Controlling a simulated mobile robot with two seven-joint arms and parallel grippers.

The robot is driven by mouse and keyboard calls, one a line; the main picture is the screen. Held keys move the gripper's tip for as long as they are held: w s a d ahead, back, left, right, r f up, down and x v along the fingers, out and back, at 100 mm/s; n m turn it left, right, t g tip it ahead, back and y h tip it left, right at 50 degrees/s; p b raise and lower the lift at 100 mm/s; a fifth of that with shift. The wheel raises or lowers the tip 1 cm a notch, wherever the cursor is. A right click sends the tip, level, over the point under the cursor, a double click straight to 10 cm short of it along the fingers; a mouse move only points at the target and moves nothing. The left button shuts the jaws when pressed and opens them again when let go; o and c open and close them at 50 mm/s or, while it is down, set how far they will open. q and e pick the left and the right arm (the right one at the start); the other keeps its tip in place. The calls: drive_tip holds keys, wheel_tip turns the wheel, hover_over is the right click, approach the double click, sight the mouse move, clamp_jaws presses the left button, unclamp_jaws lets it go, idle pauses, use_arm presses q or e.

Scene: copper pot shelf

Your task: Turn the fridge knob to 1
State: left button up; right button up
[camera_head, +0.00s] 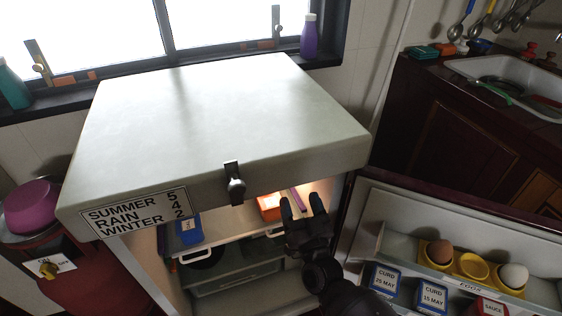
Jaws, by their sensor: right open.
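The fridge (230,115) has a pale top, and its door (350,225) stands open to the right. A sign on its front edge (135,212) reads SUMMER 5, RAIN 4, WINTER 2. My right gripper (302,205) is at the fridge opening, below the front edge of the top, with its two dark fingers apart and nothing seen between them. The fridge knob cannot be made out; the top and my gripper hide part of the lit interior. My left gripper is not in view.
Inside are an orange item (268,207), a blue container (189,230) and a clear drawer (235,278). A dark latch (235,184) hangs at the front edge. A sink (510,80) stands at right.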

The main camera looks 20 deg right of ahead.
drive_tip(key=b+x, duration=0.1)
drive_tip(key=x, duration=1)
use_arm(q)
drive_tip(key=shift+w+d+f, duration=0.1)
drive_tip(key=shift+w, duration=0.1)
use_arm(e)
drive_tip(key=shift+c, duration=0.3)
drive_tip(key=c, duration=0.9)
drive_tip(key=shift+o, duration=0.2)
